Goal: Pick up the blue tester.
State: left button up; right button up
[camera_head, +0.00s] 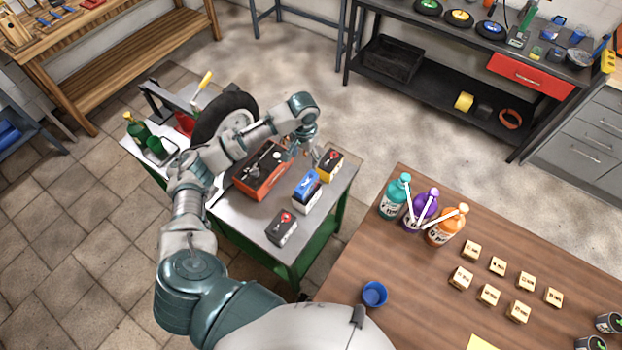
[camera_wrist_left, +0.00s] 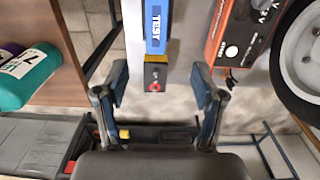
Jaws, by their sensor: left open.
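The blue tester (camera_head: 307,187), a small box with a blue top and pale sides, stands on the metal bench between a yellow-and-black box and a dark box. In the left wrist view the blue tester (camera_wrist_left: 158,30) shows at top centre with white lettering. A dark face with a red knob lies just below it; I cannot tell if it belongs to the tester. My left gripper (camera_head: 308,148) is above the bench near the yellow-and-black box. Its open fingers (camera_wrist_left: 160,98) are empty, apart from the tester and lined up with it. My right gripper is not in view.
The yellow-and-black box (camera_head: 330,163) and dark box (camera_head: 282,228) stand close to the tester. An orange-red box (camera_head: 262,170) and a wheel (camera_head: 224,118) are to its left. Bottles (camera_head: 423,208) and small blocks (camera_head: 490,295) stand on the wooden table at right.

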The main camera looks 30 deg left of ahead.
pick_arm(q)
send_over(306, 181)
jog(key=f, duration=0.6)
jog(key=shift+s, duration=0.3)
jog(key=f, duration=0.4)
jog(key=shift+w+a+f, duration=0.15)
jog(key=shift+w+f, duration=0.05)
jog(key=shift+w, duration=0.05)
jog(key=shift+f, duration=0.55)
jog(key=f, duration=0.3)
jog(key=shift+d+f, duration=0.3)
jog(key=shift+f, duration=0.45)
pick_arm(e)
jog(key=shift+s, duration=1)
pick_arm(q)
jog(key=shift+f+p, duration=0.25)
jog(key=shift+p, duration=0.2)
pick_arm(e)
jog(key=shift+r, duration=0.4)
pick_arm(q)
jog(key=shift+c, duration=0.3)
grip_shut()
